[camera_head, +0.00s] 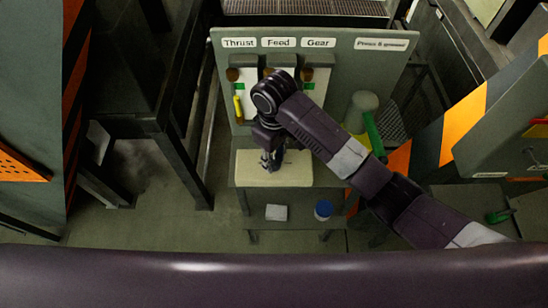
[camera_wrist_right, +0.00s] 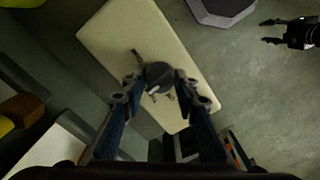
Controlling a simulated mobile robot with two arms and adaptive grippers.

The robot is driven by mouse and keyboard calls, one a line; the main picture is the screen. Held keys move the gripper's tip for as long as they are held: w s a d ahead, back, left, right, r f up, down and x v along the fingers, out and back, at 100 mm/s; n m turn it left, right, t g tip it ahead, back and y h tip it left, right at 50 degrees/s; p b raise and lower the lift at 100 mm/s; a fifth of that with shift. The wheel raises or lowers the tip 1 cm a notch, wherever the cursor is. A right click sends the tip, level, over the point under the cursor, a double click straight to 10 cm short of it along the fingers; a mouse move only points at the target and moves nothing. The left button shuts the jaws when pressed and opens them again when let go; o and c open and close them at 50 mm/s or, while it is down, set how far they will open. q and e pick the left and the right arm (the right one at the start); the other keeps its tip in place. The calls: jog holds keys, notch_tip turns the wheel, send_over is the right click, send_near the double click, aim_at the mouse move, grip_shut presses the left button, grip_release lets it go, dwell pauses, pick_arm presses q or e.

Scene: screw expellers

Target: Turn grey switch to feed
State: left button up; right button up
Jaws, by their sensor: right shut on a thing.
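The grey panel (camera_head: 390,75) carries the labels Thrust, Feed (camera_head: 278,42) and Gear, with a white slot plate and a brown knob under each. My right gripper (camera_head: 272,158) points down in front of the panel, over a cream top. In the wrist view my right gripper (camera_wrist_right: 158,92) has its fingertips closed around a dark grey round piece (camera_wrist_right: 158,73). I cannot tell for sure that this piece is the grey switch. My arm hides part of the panel's lower middle. My left gripper (camera_wrist_right: 272,31) shows at the wrist view's top right, open and empty.
The cream top (camera_head: 300,175) lies below the panel, with small metal pieces on it in the wrist view. A yellow handle (camera_head: 238,108) is at the panel's left. A striped orange and grey barrier (camera_head: 465,115) is further right.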

aim_at(274, 159)
jog(key=m, duration=0.5)
jog(key=shift+r+m, duration=0.1)
jog(key=shift+m, duration=0.2)
jog(key=shift+w, duration=0.1)
dwell(0.4)
jog(key=o, duration=1.1)
jog(key=shift+o, duration=0.2)
notch_tip(274, 159, up, 6)
jog(key=shift+r, duration=2.95)
